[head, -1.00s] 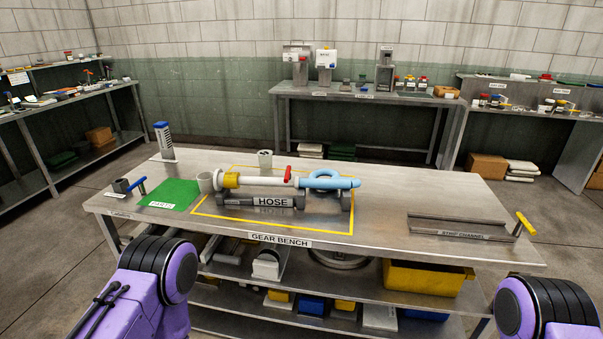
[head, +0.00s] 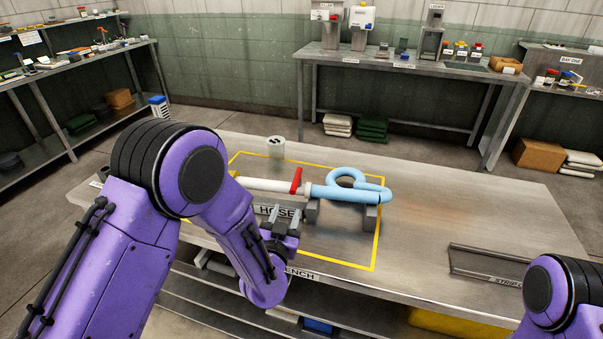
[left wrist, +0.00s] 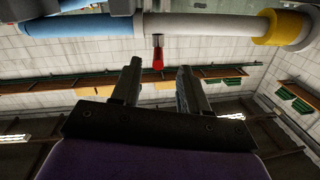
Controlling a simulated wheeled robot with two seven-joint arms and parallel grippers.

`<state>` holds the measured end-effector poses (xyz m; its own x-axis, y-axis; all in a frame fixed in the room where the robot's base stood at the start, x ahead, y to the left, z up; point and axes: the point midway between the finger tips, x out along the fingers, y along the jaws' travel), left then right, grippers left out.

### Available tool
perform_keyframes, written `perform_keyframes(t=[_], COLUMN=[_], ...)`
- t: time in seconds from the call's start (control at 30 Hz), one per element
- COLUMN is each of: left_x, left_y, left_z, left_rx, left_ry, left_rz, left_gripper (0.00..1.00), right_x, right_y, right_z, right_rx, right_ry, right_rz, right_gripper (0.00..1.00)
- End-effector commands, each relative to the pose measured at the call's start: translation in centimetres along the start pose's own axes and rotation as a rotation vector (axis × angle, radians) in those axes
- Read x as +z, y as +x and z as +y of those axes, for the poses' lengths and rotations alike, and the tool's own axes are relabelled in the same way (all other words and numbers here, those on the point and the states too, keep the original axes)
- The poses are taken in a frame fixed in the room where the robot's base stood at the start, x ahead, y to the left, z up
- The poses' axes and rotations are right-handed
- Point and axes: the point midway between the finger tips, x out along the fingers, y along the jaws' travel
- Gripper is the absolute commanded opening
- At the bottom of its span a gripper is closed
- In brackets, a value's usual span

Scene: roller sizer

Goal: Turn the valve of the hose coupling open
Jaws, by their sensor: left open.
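The hose coupling lies across dark supports on the bench. Its white pipe (head: 262,185) joins the light-blue hose (head: 322,191), which has a loop at its right end. The red valve lever (head: 296,180) stands up from the pipe near the joint. My left gripper (head: 287,216) is open and empty on the near side of the coupling, close in front of the lever. In the left wrist view the red lever (left wrist: 158,60) shows between and just beyond the two spread fingertips (left wrist: 159,72); I cannot tell whether they touch. My right gripper is out of view.
Yellow tape (head: 376,245) borders the coupling's area. A grey cup-like part (head: 276,146) stands behind the pipe. A strip channel (head: 490,265) lies at right, with bare bench (head: 425,225) between.

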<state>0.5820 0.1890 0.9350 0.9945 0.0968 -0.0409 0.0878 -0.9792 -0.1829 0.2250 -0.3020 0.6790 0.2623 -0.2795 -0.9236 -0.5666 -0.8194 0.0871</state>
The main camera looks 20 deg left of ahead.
Motion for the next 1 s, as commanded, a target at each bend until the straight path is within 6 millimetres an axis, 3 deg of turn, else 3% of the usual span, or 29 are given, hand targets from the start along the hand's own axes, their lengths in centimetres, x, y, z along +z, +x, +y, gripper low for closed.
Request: perform_keyframes(t=[0.1, 0.53, 0.7, 0.9, 0.93, 1.0], left_x=[-1.6, -1.7, -1.5, -1.5, -1.5, -1.5], left_y=[1.1, 9.7, 10.9, 10.9, 10.9, 10.9], left_z=[0.2, 0.1, 0.1, 0.1, 0.1, 0.1], left_rx=[-0.004, -0.004, -0.002, -0.002, -0.002, -0.002], left_ry=[0.013, 0.013, 0.014, 0.014, 0.014, 0.014], left_rz=[0.039, 0.033, 0.031, 0.032, 0.031, 0.031], left_gripper=[0.44, 0.44, 0.44, 0.44, 0.41, 0.18], right_x=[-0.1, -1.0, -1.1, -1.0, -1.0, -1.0], right_y=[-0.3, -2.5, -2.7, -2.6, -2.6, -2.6], right_z=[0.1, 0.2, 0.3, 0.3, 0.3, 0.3], right_rx=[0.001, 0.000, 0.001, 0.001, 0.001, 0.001], right_ry=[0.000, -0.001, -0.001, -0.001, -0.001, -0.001], right_rz=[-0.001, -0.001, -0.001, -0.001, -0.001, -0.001], right_gripper=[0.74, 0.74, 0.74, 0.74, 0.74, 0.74])
